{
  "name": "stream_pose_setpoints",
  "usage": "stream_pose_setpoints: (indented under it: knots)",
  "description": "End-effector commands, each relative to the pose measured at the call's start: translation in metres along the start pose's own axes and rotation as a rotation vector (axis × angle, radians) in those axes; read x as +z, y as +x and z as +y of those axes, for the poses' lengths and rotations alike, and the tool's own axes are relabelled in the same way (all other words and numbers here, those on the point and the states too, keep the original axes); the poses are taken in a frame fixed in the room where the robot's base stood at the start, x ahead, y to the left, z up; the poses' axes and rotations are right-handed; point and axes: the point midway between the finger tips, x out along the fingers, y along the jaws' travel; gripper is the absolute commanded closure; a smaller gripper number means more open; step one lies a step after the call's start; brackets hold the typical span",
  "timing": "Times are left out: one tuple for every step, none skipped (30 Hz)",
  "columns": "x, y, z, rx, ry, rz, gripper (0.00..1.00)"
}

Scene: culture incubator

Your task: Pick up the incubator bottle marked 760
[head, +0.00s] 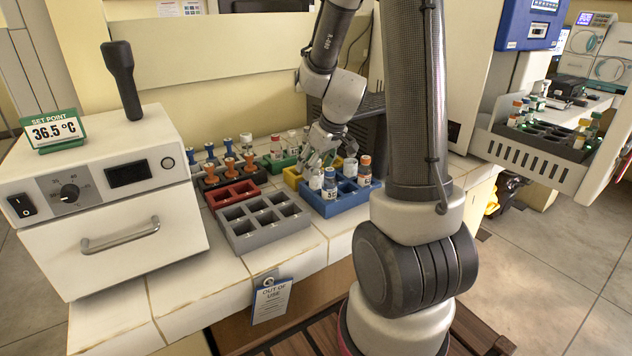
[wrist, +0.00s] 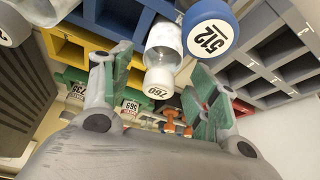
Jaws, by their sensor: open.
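The bottle marked 760 (wrist: 160,82) shows in the wrist view with a white cap and a clear body, at the blue rack (wrist: 118,14). My gripper (wrist: 160,92) is open, with one green-padded finger on each side of this bottle in the picture; I cannot tell whether either touches it. In the head view my gripper (head: 318,157) is low over the left part of the blue rack (head: 345,205). The bottle labels are too small to read there, and my fingers partly hide the bottles.
An empty grey rack (head: 262,222) and a red rack (head: 232,193) lie left of the blue one. A white incubator (head: 105,190) with a 36.5 °C sign is at the left. An open drawer (head: 530,150) with bottles is at the right.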

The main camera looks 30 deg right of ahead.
Motion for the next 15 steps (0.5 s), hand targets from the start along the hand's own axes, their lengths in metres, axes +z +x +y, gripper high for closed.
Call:
stream_pose_setpoints:
  knots:
    - [0.002, 0.009, 0.002, -0.001, 0.002, -0.004, 0.40]
    - [0.002, 0.014, 0.002, -0.002, 0.001, -0.003, 0.40]
    - [0.001, 0.019, 0.002, -0.001, 0.000, -0.002, 0.40]
    - [0.001, 0.022, 0.002, -0.001, 0.001, -0.001, 0.40]
    - [0.001, 0.025, 0.002, -0.001, 0.000, -0.002, 0.40]
    - [0.001, 0.027, 0.002, -0.001, 0.000, -0.002, 0.40]
    - [0.001, 0.028, 0.002, -0.001, 0.000, -0.001, 0.40]
    - [0.001, 0.029, 0.002, 0.000, 0.000, -0.001, 0.40]
    - [0.001, 0.029, 0.002, 0.000, 0.000, 0.000, 0.40]
    - [0.001, 0.029, 0.002, 0.000, 0.000, 0.000, 0.40]
    - [0.001, 0.029, 0.002, 0.000, 0.000, 0.000, 0.40]
    - [0.001, 0.029, 0.002, 0.000, 0.000, 0.000, 0.40]
    - [0.001, 0.028, 0.002, 0.000, 0.000, 0.000, 0.40]
    - [0.001, 0.028, 0.002, 0.000, 0.000, 0.000, 0.44]
    - [0.001, 0.028, 0.002, 0.000, 0.000, 0.000, 0.51]
